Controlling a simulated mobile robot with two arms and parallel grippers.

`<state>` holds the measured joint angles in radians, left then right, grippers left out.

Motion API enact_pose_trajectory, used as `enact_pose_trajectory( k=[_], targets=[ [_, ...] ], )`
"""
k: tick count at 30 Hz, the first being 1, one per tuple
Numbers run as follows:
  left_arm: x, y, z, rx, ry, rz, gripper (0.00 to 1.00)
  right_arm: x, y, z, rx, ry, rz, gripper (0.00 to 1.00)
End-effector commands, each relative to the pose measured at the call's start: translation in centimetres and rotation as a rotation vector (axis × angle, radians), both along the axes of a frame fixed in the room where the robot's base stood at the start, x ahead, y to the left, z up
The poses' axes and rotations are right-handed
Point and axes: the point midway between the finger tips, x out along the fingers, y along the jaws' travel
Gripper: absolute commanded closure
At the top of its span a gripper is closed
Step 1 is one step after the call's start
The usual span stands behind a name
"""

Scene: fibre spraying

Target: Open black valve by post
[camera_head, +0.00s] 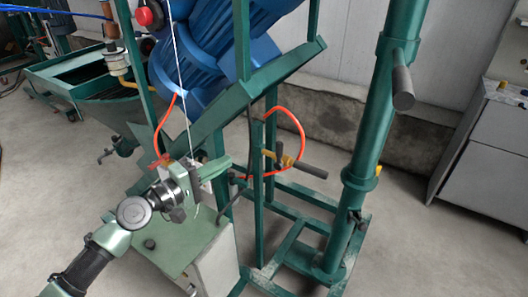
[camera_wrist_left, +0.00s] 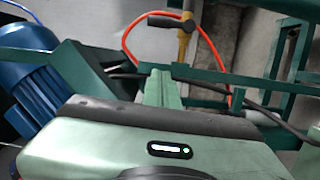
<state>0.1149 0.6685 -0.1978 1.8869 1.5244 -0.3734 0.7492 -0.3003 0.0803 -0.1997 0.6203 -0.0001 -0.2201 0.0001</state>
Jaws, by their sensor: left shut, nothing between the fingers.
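The black valve handle (camera_head: 279,152) sits on a yellow brass fitting (camera_head: 287,161) beside a thin green post (camera_head: 257,165), with an orange hose looping from it. In the left wrist view the black handle (camera_wrist_left: 166,20) lies across the top of the brass fitting (camera_wrist_left: 184,42), beyond the fingers. My left gripper (camera_head: 226,162) is shut and empty, a short way left of the valve and apart from it. Its closed fingers also show in the left wrist view (camera_wrist_left: 156,84), pointing up toward the valve. My right gripper is in neither view.
A green frame surrounds the valve, with a thick green column (camera_head: 378,110) to the right. An orange hose (camera_head: 298,122) arches around the valve. A blue motor (camera_head: 205,55) hangs above left. A green-topped box (camera_head: 180,243) stands below my left arm. Open floor lies farther right.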

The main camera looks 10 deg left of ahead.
Motion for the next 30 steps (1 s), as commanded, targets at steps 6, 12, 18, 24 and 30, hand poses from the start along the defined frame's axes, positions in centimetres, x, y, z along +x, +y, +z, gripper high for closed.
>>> enact_pose_trajectory(
  k=[6,12,18,24,30],
  targets=[
    [-0.1,-0.1,1.3,-0.04,-0.003,-0.01,1.0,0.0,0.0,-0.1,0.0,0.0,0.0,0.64],
    [0.0,-0.1,1.2,-0.038,-0.002,-0.009,1.0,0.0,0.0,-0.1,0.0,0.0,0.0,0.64],
    [1.2,-0.9,1.5,-0.038,-0.004,-0.007,1.0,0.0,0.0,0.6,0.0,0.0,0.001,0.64],
    [4.3,-3.4,1.7,-0.039,-0.005,-0.009,1.0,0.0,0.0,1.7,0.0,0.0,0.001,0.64],
    [7.8,-5.9,1.4,-0.038,-0.003,-0.009,1.0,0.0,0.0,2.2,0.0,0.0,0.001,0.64]
  ],
)
